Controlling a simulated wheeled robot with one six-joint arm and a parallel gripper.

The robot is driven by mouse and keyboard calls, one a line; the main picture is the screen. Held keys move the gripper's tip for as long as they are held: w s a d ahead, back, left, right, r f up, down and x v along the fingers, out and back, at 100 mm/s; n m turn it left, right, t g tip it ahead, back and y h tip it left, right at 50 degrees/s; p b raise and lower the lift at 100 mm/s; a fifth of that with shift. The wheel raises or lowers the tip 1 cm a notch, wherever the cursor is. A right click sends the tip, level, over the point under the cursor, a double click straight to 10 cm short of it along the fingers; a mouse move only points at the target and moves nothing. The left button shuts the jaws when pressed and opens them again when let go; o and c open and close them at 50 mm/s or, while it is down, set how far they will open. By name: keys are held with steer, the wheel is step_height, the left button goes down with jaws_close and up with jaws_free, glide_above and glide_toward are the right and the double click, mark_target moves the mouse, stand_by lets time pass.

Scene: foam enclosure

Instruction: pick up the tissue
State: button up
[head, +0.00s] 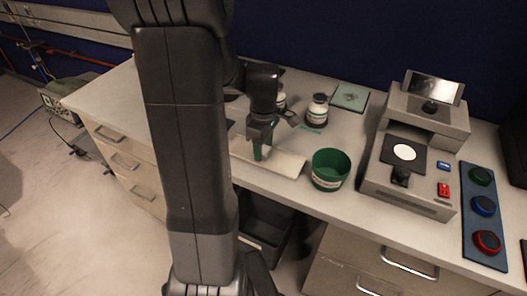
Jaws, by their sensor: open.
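A pale cream, flat sheet that looks like the tissue (287,163) lies on the grey bench top near its front edge, left of a green tub. My gripper (262,153) is open and points down over the left part of this sheet. A bit of green shows at its fingers. I cannot tell whether the fingertips touch the sheet. My arm hides the bench to the left and part of what lies behind the gripper.
The green tub (330,169) stands close on the right. Behind are a labelled jar (317,110) and a flat green square (350,97). A grey instrument (412,171) and a panel with coloured knobs (484,206) fill the right. A dark open bin (263,222) stands below the bench.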

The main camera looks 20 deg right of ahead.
steer(key=shift+f, duration=0.2)
steer(key=c, duration=0.7)
